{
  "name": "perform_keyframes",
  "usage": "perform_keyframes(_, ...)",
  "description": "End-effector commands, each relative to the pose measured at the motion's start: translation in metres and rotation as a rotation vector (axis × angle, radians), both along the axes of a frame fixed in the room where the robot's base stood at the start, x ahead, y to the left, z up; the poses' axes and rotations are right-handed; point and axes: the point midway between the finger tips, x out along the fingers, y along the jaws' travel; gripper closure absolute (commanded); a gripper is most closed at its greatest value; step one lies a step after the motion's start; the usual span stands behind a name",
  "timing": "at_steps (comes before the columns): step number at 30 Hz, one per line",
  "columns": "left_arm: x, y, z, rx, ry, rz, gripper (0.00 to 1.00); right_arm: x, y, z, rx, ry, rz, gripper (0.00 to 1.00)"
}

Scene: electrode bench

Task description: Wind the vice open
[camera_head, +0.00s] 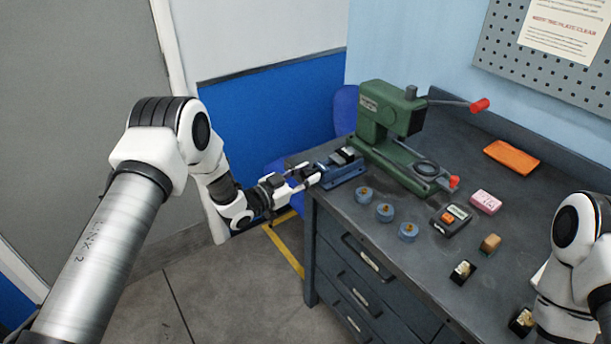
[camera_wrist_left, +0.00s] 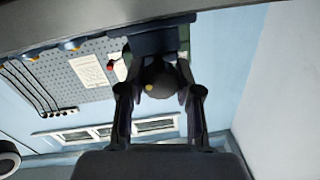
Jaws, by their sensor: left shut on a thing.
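The blue vice (camera_head: 345,174) sits at the left end of the dark bench, beside the green press. Its dark jaws show on top. My left gripper (camera_head: 314,175) reaches in from the left at the vice's outer end, shut on its handle. In the left wrist view the fingers (camera_wrist_left: 160,102) lie on both sides of a dark round handle hub (camera_wrist_left: 155,80) with a yellow spot. The vice body (camera_wrist_left: 150,38) shows behind it. The jaw gap is too small to judge. My right arm shows at the right edge, its gripper out of view.
The green press (camera_head: 390,125) with red-tipped levers stands behind the vice. Floor left of the bench is clear.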

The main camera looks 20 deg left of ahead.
Motion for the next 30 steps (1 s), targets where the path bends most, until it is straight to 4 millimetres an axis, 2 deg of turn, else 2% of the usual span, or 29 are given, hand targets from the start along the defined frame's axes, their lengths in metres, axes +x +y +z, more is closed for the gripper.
perform_keyframes(15,0.001,0.0,0.0,-0.339,0.263,0.0,1.0,0.0,0.0,-0.015,0.0,0.0,0.0,0.47)
perform_keyframes(30,0.001,0.001,0.001,-0.713,0.555,-0.001,1.0,0.0,0.0,-0.02,0.0,0.0,0.0,0.47)
